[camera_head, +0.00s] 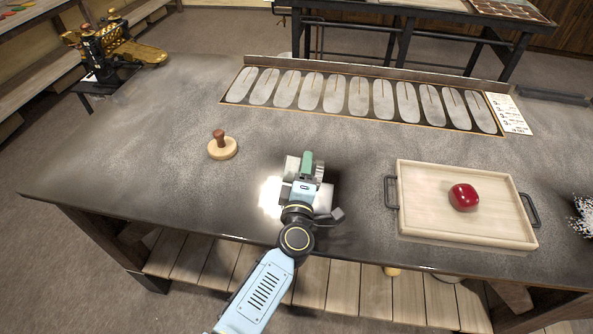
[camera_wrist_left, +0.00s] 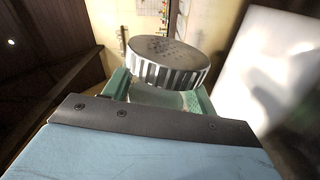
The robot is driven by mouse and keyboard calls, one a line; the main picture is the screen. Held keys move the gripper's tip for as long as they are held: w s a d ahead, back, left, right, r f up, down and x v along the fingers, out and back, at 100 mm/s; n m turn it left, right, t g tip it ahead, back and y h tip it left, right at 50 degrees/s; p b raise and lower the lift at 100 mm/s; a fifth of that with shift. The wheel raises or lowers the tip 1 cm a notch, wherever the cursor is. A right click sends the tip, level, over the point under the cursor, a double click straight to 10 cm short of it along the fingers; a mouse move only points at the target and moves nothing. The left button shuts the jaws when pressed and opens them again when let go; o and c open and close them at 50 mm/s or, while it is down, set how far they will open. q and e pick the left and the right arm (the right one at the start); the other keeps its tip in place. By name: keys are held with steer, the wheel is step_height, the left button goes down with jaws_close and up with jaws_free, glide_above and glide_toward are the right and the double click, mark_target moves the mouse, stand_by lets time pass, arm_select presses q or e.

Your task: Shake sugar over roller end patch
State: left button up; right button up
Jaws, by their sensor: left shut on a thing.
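My left gripper (camera_head: 306,178) is above the front middle of the dark table, its arm coming up from the bottom edge. It is shut on a shaker (camera_wrist_left: 168,62), which has a ridged metal lid with small holes and a clear body between the green fingers. In the head view the gripper mostly hides the shaker; a ridged metal part (camera_head: 320,172) shows beside the green finger. A brass-and-black roller machine (camera_head: 108,46) stands at the back left, well apart from the gripper. I cannot make out a distinct end patch. My right gripper is not in view.
A wooden tray (camera_head: 418,222) with dark handles holds a glossy red lump (camera_head: 464,197). A round wooden piece with a knob (camera_head: 222,148) lies left of the gripper. A panel of oval slots (camera_head: 335,95) lies along the back.

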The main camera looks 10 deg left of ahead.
arm_select(q)
steer(key=shift+s+d+b, duration=0.1)
steer(key=shift+d+b, duration=0.75)
steer(key=shift+d, duration=2.6)
